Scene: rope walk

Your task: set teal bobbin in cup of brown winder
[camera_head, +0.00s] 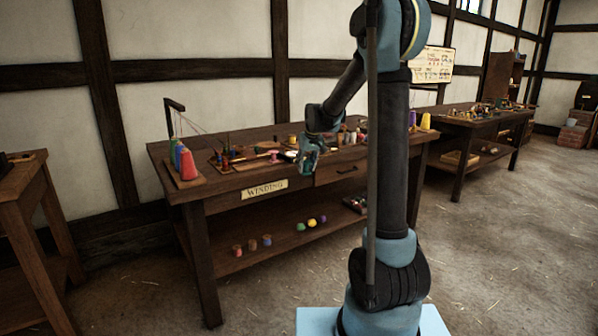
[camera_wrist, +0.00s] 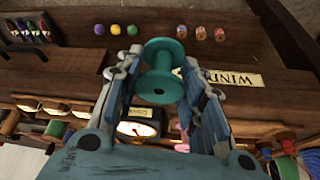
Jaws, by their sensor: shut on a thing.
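My gripper (camera_wrist: 160,66) is shut on the teal bobbin (camera_wrist: 162,87) in the wrist view. The bobbin is a spool with two round flanges and a narrower waist, held between the fingertips. In the head view my gripper (camera_head: 309,160) is over the front part of the winding bench, near its drawer; the bobbin is too small to make out there. I cannot pick out the brown winder or its cup for certain among the small items on the bench.
The winding bench (camera_head: 335,172) carries thread cones (camera_head: 185,160) at its left end and many small items along the top. In the wrist view a dial scale (camera_wrist: 137,129) lies below the bobbin. Balls and spools sit on the lower shelf (camera_head: 285,235).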

